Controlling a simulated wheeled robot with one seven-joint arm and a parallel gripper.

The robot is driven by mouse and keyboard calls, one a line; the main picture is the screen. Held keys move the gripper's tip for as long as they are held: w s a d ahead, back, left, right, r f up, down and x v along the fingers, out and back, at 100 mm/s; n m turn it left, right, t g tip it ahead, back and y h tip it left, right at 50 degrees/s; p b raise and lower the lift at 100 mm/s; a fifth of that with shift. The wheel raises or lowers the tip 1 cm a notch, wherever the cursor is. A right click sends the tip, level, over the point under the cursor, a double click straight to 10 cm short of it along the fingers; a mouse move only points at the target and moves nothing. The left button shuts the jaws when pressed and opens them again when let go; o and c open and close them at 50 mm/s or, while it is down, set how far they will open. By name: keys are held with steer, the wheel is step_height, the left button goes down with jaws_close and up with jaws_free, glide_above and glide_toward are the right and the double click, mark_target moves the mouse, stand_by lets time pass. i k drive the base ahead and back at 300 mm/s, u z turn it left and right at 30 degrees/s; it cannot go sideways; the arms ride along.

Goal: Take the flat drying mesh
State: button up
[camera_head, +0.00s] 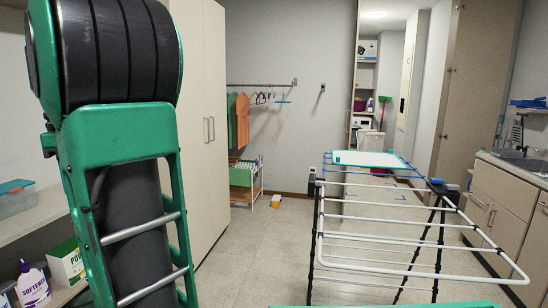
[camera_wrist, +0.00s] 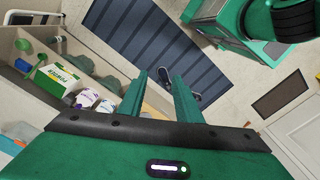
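A flat white panel with teal edges (camera_head: 370,159) lies on the far end of the drying rack (camera_head: 415,234) in the head view. It looks like the flat drying mesh, but its weave is too small to make out. The panel does not show in the wrist view. My gripper (camera_wrist: 159,77) shows in the wrist view, with its two green fingers apart and nothing between them. It points down towards the floor beside a shelf, away from the panel. The head view shows my arm on the left but not my gripper.
The white-barred rack fills the right foreground. A shelf with a green-and-white box (camera_head: 66,262) and a purple-labelled bottle (camera_head: 33,286) stands at left. Tall cupboards (camera_head: 200,110) are behind my arm. A counter (camera_head: 510,195) is at right. The middle floor (camera_head: 262,255) is clear.

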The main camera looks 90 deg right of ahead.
mark_target(389, 160)
steer(key=i, duration=1.05)
steer(key=z, duration=2.85)
steer(key=i, duration=2.85)
steer(key=z, duration=0.85)
